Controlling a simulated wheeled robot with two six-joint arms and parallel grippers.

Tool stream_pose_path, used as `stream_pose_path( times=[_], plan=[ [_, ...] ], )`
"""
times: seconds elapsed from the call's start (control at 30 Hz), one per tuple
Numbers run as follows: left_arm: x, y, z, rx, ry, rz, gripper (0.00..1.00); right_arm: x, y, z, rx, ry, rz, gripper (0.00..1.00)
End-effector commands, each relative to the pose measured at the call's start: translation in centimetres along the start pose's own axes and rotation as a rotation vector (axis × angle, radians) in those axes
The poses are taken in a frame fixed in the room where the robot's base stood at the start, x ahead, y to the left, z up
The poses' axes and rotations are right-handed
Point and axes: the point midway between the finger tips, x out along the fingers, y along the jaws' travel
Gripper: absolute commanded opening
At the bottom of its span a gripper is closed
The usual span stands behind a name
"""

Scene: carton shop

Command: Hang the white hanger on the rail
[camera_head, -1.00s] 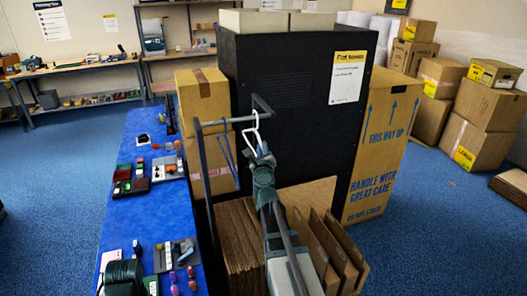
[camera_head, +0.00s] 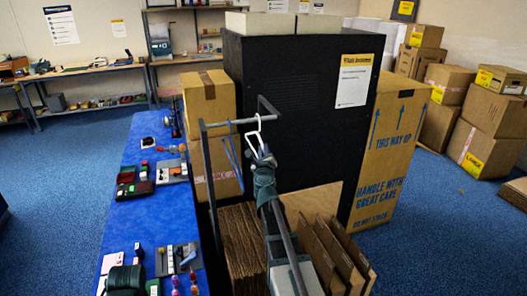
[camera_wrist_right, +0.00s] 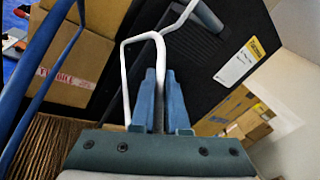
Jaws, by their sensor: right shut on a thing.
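The white hanger (camera_head: 259,125) is at the dark rail (camera_head: 226,122), its hook close to the bar near the right end. I cannot tell whether the hook rests on the bar. My right gripper (camera_head: 262,158) is shut on the white hanger just below the rail. In the right wrist view the white hanger (camera_wrist_right: 125,75) rises between the blue-grey fingers of the gripper (camera_wrist_right: 158,100). A blue hanger (camera_head: 231,158) hangs on the rail to the left of the white one; it also shows in the wrist view (camera_wrist_right: 42,75).
A large black cabinet (camera_head: 290,100) stands behind the rail. Cartons (camera_head: 208,98) stand behind it, and flat cardboard sheets (camera_head: 240,240) stand below. A blue table (camera_head: 150,215) with small items lies to the left. Open floor (camera_head: 450,230) lies right.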

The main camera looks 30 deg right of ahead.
Motion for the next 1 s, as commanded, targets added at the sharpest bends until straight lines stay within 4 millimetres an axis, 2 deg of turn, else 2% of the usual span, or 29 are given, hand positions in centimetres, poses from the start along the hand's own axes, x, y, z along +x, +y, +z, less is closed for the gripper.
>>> stream_pose_path(
  times=[0.23,0.27,0.43,0.77,1.0],
  plan=[
    [0.0,0.0,0.0,0.0,0.0,0.0,0.42,0.0,0.0,0.0,0.0,0.0,0.0,0.0],
    [0.0,0.0,0.0,0.0,0.0,0.0,0.42,0.0,0.0,0.0,0.0,0.0,0.0,0.16],
    [0.0,0.0,0.0,0.0,0.0,0.0,0.42,0.0,0.0,0.0,0.0,0.0,0.0,0.47],
    [0.0,0.0,0.0,0.0,0.0,0.0,0.42,-0.1,0.0,0.0,0.0,0.0,0.001,0.47],
    [0.0,0.0,0.0,0.0,0.0,0.0,0.42,-1.4,-0.2,-0.1,0.0,-0.001,0.002,0.47]
  ],
)
